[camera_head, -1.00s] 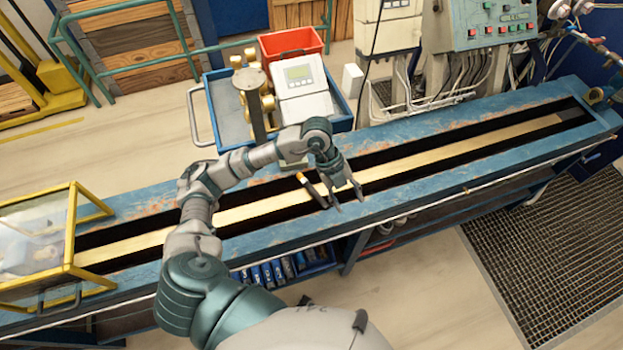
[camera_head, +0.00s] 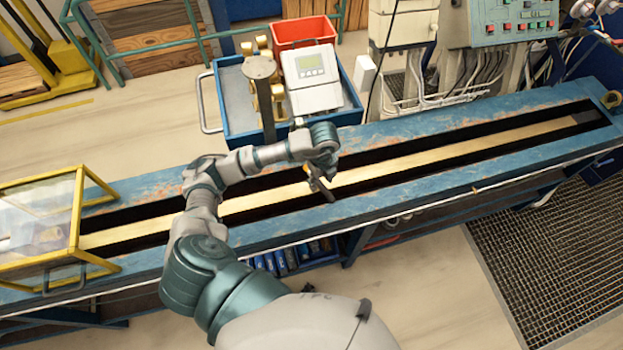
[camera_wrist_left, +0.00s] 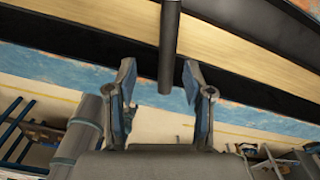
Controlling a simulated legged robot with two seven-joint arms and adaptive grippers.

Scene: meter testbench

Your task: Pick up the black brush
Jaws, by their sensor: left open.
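The black brush (camera_head: 327,193) lies across the pale strip and the dark slot of the blue bench, partly covered by my gripper in the head view. In the left wrist view, its dark round handle (camera_wrist_left: 169,40) comes down from the top edge, and its end shows between the two fingertips. My left gripper (camera_wrist_left: 158,70) is open, with one finger on each side of the handle and visible gaps. In the head view, my left gripper (camera_head: 317,176) is over the brush. My right gripper is not in view.
The blue bench (camera_head: 420,215) runs diagonally across the view. A yellow-framed clear box (camera_head: 75,215) stands at its left end. Behind the bench are a blue cart (camera_head: 235,100) with a meter and a red bin (camera_head: 304,31). The bench to the right is clear.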

